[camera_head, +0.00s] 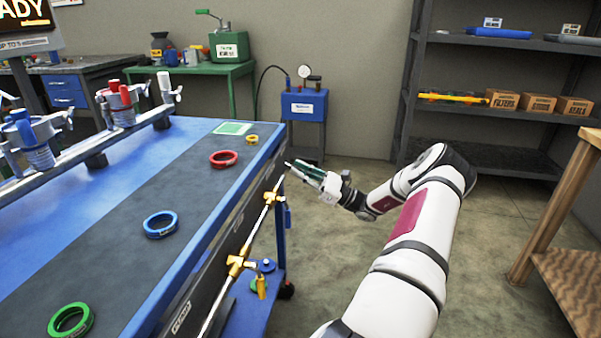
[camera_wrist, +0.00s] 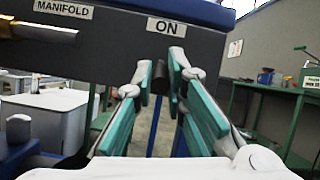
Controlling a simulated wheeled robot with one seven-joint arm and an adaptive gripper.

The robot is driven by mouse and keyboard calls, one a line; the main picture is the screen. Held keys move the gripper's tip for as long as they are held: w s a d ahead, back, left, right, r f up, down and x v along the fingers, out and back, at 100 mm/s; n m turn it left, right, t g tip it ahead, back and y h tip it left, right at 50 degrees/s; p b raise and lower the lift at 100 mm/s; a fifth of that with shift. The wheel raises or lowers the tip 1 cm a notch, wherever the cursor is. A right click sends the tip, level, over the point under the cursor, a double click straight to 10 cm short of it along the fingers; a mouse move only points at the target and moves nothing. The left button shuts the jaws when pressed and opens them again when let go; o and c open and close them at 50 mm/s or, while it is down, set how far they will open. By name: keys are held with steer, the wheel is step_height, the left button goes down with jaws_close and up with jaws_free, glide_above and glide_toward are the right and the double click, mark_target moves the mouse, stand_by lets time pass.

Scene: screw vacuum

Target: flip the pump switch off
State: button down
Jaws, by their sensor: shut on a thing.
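My gripper (camera_wrist: 160,82) has its teal fingers shut on a small dark stub, the pump switch (camera_wrist: 159,76), in the wrist view. The switch sits just under an ON label (camera_wrist: 166,26) on the dark side panel of the bench. The fingers hide most of the switch, so I cannot tell its exact position. In the head view my gripper (camera_head: 292,164) reaches the bench's right side near its far end; the switch itself is too small to make out there.
The blue bench (camera_head: 108,175) carries green, blue, red and yellow rings. A brass-fitted pipe (camera_head: 236,266) runs along its right side below the edge. A MANIFOLD label (camera_wrist: 63,8) is left of ON. A blue gauge unit (camera_head: 303,107) stands behind. Floor right of the bench is open.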

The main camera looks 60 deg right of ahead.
steer(key=shift+f+t, duration=0.25)
steer(key=shift+t, duration=0.25)
steer(key=shift+b, duration=0.3)
steer(key=c, duration=1.6)
jaws_free()
steer(key=shift+f, duration=0.1)
steer(key=v, duration=1.2)
steer(key=shift+w+f, duration=0.1)
steer(key=shift+w, duration=0.05)
